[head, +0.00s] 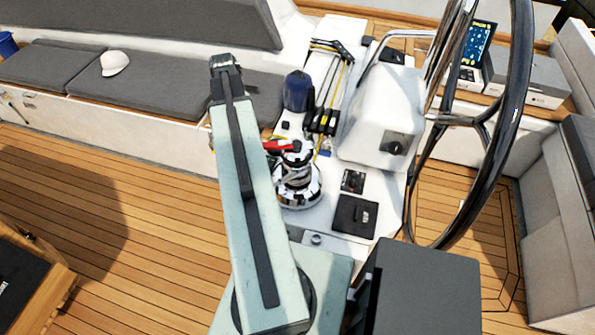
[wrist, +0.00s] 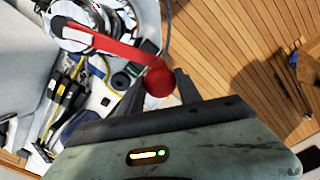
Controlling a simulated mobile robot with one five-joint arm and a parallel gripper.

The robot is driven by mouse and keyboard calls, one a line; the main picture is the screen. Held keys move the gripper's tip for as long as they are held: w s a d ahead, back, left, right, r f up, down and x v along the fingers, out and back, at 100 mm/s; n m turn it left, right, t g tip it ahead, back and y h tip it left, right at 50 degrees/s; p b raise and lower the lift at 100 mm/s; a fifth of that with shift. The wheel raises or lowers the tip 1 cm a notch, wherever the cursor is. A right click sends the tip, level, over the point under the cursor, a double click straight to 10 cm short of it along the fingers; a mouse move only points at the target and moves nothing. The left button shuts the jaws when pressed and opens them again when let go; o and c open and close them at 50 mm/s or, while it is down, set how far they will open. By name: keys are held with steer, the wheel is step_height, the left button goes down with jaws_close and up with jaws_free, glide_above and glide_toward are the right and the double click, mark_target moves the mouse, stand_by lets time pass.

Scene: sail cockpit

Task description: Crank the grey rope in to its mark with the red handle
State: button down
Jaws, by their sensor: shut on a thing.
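The red handle (head: 279,146) sits on top of the chrome and black winch (head: 298,188), pointing left behind my arm in the head view. In the wrist view the red handle (wrist: 105,42) runs from the winch (wrist: 85,15) at top left to a round red knob (wrist: 158,82). My gripper (wrist: 160,86) is shut on this knob, one dark finger on each side. My arm hides the gripper in the head view. Lines run through the black clutches (head: 320,121) behind the winch; I cannot tell which one is the grey rope, nor see its mark.
The white pedestal (head: 382,120) and large steering wheel (head: 500,135) are to the right. Wooden deck (head: 110,190) is open at left.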

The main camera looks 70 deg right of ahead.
steer(key=d+m, duration=0.1)
steer(key=d, duration=0.1)
steer(key=w+d+m, duration=0.1)
steer(key=d, duration=0.1)
steer(key=shift+d+m, duration=0.15)
steer(key=shift+m, duration=0.15)
steer(key=shift+s+a+n, duration=0.25)
steer(key=shift+a+n, duration=0.4)
steer(key=shift+a, duration=0.45)
steer(key=shift+s+a+n, duration=0.2)
steer(key=shift+a+n, duration=0.45)
steer(key=shift+a, duration=0.4)
steer(key=a, duration=0.1)
steer(key=s+a+n, duration=0.1)
steer(key=a+n, duration=0.1)
steer(key=a, duration=0.1)
steer(key=shift+s, duration=0.4)
